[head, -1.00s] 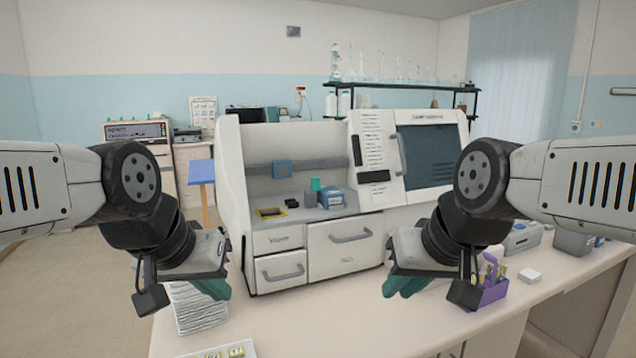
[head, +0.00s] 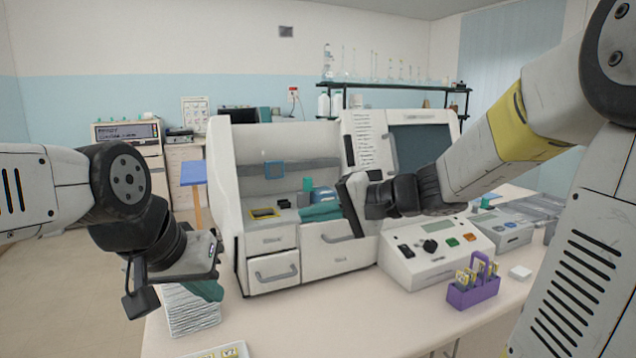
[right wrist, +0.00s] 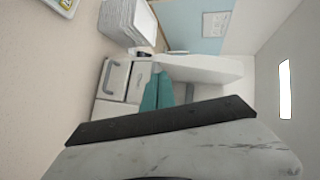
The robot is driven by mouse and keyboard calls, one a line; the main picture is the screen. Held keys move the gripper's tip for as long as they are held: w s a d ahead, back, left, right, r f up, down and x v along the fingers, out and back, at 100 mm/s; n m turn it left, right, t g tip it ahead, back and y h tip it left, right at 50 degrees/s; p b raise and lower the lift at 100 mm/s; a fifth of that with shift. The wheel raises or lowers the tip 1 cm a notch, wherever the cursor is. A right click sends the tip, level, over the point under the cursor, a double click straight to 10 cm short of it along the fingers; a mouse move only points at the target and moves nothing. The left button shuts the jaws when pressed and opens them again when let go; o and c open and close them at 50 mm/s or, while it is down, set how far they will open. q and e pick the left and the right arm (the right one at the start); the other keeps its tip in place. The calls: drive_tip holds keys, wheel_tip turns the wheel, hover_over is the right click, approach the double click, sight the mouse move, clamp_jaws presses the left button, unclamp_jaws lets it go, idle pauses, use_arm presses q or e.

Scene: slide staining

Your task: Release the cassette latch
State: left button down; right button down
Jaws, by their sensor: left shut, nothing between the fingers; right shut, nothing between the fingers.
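The white staining machine (head: 228,185) stands on the bench in the head view, with an open bay above its drawers. In the bay are a yellow-edged black tray (head: 264,213), a blue square frame (head: 274,170) on the back wall and an upright teal block (head: 307,184). I cannot tell which part is the cassette latch. My right gripper (head: 318,212) is shut and empty at the bay's right side, its teal fingers pointing left and covering part of the bay. Those fingers (right wrist: 157,92) also show in the right wrist view. My left gripper (head: 208,290) is shut and empty, left of the machine.
A control unit (head: 425,262) with coloured buttons stands right of the machine. A white stack (head: 190,312) stands below my left gripper. The front middle of the bench is clear.

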drive_tip(key=w+d+m+t, duration=0.3)
drive_tip(key=w+t, duration=0.1)
drive_tip(key=w, duration=0.5)
drive_tip(key=m+t+h, duration=0.2)
drive_tip(key=m+t, duration=0.2)
approach(321, 192)
wheel_tip(321, 192, up, 3)
drive_tip(key=shift+w+d+r, duration=0.1)
drive_tip(key=shift+r, duration=0.05)
drive_tip(key=x, duration=1)
